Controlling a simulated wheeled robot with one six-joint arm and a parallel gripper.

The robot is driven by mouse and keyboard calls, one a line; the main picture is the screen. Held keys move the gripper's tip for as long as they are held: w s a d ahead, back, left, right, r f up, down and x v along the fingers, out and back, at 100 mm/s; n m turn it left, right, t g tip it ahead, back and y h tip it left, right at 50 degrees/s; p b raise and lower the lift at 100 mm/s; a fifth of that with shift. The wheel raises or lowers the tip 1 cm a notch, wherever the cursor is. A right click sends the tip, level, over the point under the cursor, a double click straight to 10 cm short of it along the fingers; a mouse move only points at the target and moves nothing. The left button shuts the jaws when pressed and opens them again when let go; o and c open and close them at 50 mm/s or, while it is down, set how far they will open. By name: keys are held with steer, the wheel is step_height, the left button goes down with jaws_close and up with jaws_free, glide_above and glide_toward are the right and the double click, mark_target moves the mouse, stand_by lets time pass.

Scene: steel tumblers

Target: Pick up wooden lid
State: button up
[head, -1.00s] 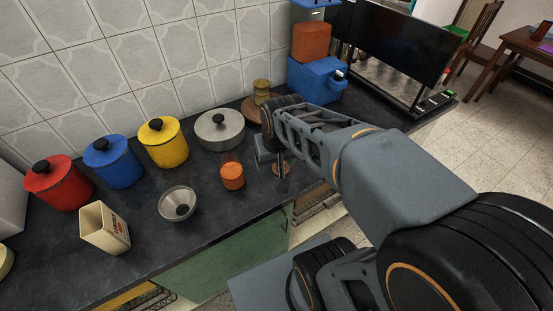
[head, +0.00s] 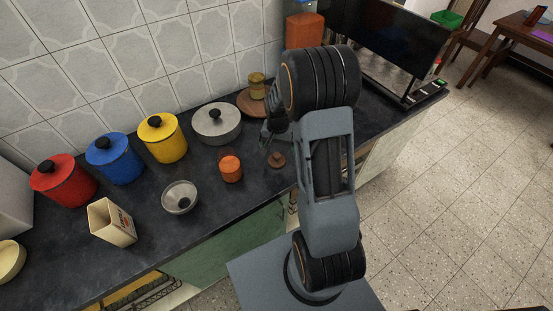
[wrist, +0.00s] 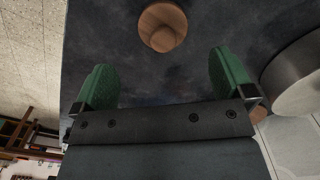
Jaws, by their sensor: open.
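The wooden lid (head: 276,160) is a small round brown disc with a knob. It lies on the dark counter (head: 140,232), to the right of the orange canister. In the wrist view the lid (wrist: 162,27) is at the top middle, beyond the fingertips and roughly centred between them. My gripper (head: 267,138) is just behind the lid in the head view, partly hidden by my arm. In the wrist view its green-padded fingers (wrist: 163,75) are wide apart, with only bare counter between them. It holds nothing.
An orange canister (head: 231,168) stands close left of the lid. A steel pot (head: 217,122) is behind it and appears at the right in the wrist view (wrist: 300,82). A round wooden board (head: 246,102) bears a yellowish jar (head: 257,86). A steel bowl (head: 180,197) is further left.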

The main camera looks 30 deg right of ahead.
mark_target(277, 156)
steer(key=shift+a+f+p, duration=0.15)
steer(key=shift+f+p, duration=0.55)
steer(key=shift+f, duration=3)
steer(key=shift+c, duration=0.5)
steer(key=c, duration=0.9)
